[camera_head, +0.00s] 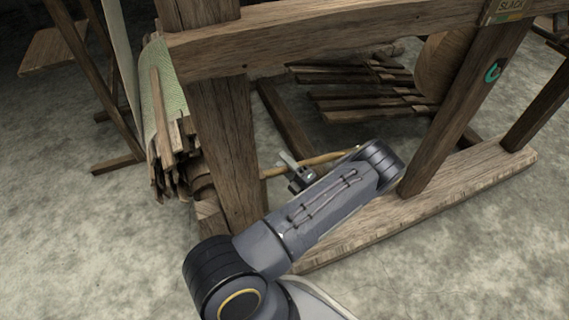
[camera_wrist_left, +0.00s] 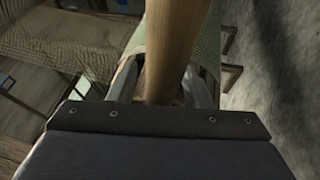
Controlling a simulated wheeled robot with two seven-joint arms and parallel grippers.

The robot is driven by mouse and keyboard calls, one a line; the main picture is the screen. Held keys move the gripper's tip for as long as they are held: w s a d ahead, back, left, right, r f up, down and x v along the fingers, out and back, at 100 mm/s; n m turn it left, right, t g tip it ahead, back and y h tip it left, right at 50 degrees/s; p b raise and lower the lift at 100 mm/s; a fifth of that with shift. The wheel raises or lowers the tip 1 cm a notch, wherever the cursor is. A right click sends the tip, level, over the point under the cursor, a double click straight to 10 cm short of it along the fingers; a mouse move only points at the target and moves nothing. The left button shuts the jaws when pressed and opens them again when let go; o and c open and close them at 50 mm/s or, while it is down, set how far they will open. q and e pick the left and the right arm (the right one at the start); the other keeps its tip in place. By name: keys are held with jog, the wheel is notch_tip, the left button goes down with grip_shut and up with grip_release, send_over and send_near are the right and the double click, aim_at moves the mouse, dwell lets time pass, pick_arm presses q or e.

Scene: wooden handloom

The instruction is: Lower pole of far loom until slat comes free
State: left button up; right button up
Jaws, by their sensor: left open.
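The pole (camera_head: 325,158) is a light round wooden rod low behind the loom's front post, running right from near that post. My left gripper (camera_head: 286,165) is at the pole, partly hidden by my own forearm. In the left wrist view the pole (camera_wrist_left: 177,35) runs between the two fingers of my open left gripper (camera_wrist_left: 161,88), and a gap shows on the left side. Several rough wooden slats (camera_head: 172,160) hang in a bundle at the loom's left end, beside a pale green cloth (camera_head: 168,90). I cannot tell which slat the pole holds. My right gripper is out of view.
The loom's thick post (camera_head: 228,130) and top beam (camera_head: 330,35) stand close around my arm. A slanted post (camera_head: 455,110) rises on the right from a floor beam (camera_head: 440,200). Treadle-like slats (camera_head: 365,85) lie behind. Bare concrete floor is free at the left and front.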

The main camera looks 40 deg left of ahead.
pick_arm(q)
jog(key=p+v, duration=0.1)
jog(key=v, duration=0.6)
jog(key=shift+d+p, duration=0.35)
